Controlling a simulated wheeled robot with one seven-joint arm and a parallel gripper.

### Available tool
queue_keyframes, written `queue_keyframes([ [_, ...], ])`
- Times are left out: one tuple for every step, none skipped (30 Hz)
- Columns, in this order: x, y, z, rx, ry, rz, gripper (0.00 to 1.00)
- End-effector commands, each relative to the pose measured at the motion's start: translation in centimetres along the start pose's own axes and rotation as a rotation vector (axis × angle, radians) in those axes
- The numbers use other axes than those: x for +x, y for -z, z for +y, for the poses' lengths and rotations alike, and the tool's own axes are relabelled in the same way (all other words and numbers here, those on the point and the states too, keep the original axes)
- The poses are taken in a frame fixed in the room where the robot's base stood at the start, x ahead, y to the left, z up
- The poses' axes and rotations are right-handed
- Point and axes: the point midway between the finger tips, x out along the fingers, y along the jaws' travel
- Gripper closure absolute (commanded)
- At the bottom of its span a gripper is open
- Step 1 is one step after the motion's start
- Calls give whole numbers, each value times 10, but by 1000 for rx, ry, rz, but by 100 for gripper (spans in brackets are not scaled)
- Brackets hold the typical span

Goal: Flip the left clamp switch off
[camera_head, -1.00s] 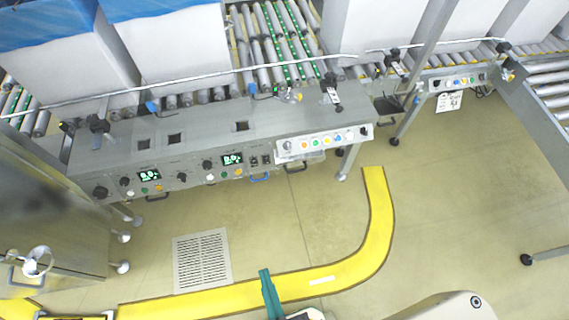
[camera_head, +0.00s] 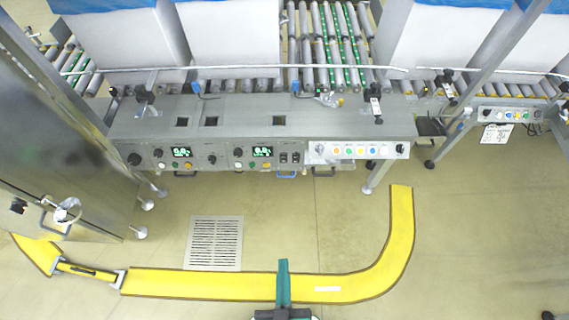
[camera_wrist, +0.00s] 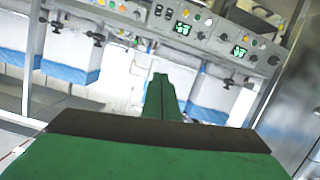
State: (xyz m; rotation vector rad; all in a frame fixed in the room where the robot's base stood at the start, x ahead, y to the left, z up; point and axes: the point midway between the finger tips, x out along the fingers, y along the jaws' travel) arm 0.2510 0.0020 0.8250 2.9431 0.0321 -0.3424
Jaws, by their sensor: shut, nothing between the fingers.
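The grey control panel (camera_head: 220,150) runs along the front of the conveyor machine. Two small dark switches sit side by side between the right green display (camera_head: 262,151) and the white button strip; the left one (camera_head: 283,157) and the right one (camera_head: 295,157) are too small to show their position or labels. My gripper (camera_head: 283,272) is shut and empty, low in the head view, well short of the panel. In the wrist view my green gripper (camera_wrist: 160,82) points toward the panel (camera_wrist: 210,40), which appears upside down, and touches nothing.
A white strip with coloured buttons (camera_head: 357,150) lies right of the switches. A blue handle (camera_head: 286,174) sits below them. A yellow floor line (camera_head: 200,283) and a floor grate (camera_head: 215,243) lie before the machine. A steel cabinet (camera_head: 60,150) stands left. Open floor lies between.

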Motion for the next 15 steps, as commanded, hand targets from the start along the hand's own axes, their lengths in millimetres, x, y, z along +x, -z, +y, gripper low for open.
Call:
queue_keyframes([
  [16, -14, -3, -64, -1, 5, 100],
  [25, -22, -4, -107, -1, 6, 100],
  [38, -33, -6, -167, -2, 7, 100],
  [47, -41, -8, -212, -2, 7, 100],
  [57, -49, -9, -256, -3, 7, 100],
  [71, -58, -10, -317, -3, 8, 100],
  [82, -65, -11, -362, -4, 8, 100],
  [92, -72, -12, -407, -4, 9, 100],
  [107, -80, -14, -466, -4, 10, 100],
  [118, -86, -15, -511, -5, 10, 100],
  [130, -91, -16, -556, -5, 11, 100],
  [145, -98, -17, -616, -5, 11, 100],
  [157, -103, -18, -662, -6, 12, 100],
  [169, -107, -19, -706, -7, 13, 100],
  [185, -113, -20, -766, -7, 12, 100],
])
